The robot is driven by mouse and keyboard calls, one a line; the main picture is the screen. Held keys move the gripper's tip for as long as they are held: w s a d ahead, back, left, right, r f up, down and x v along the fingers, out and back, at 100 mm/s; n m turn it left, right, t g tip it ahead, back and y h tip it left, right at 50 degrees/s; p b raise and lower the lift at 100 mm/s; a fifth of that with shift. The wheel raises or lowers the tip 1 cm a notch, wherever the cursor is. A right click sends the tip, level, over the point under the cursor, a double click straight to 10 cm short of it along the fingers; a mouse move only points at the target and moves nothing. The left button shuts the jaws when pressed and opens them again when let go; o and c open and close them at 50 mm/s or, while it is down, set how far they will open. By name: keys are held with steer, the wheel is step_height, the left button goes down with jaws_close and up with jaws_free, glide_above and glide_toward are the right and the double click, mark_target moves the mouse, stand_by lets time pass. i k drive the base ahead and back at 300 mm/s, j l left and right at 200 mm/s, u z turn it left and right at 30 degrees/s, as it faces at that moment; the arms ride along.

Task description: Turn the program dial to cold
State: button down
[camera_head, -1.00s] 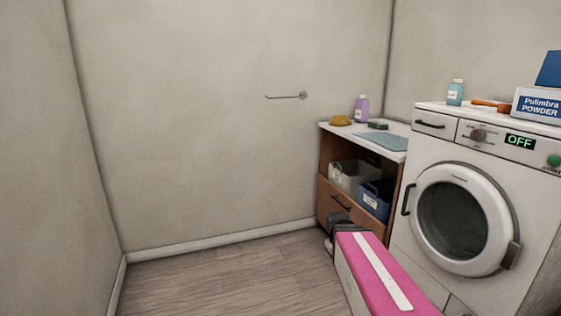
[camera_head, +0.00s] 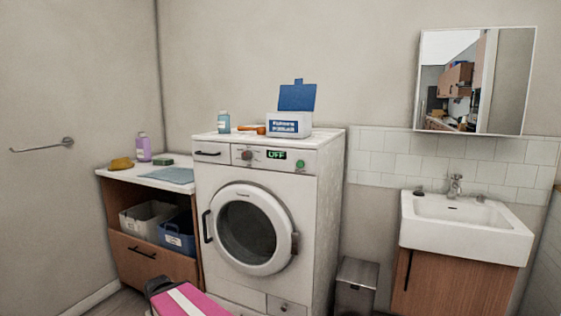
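The program dial (camera_head: 246,155) is a small dark knob on the front panel of the white washing machine (camera_head: 321,200). Its markings are too small to read. The display (camera_head: 276,155) beside it reads OFF in green. A green button (camera_head: 300,164) is to its right. The round door (camera_head: 284,262) is shut. Part of my pink and white arm shows at the bottom, with a dark grey end, low in front of the machine and well below the dial. My gripper's fingers cannot be made out.
A wooden cabinet (camera_head: 128,207) with two bins stands left of the machine. A bottle (camera_head: 224,122), an orange-handled tool (camera_head: 252,128) and a powder box (camera_head: 289,124) are on top of the machine. A bin (camera_head: 356,286) and a sink (camera_head: 465,235) are at right.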

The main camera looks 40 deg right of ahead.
mark_target(247, 155)
steer(key=z, duration=1.4)
steer(key=k+l+u, duration=0.1)
steer(key=u, duration=0.3)
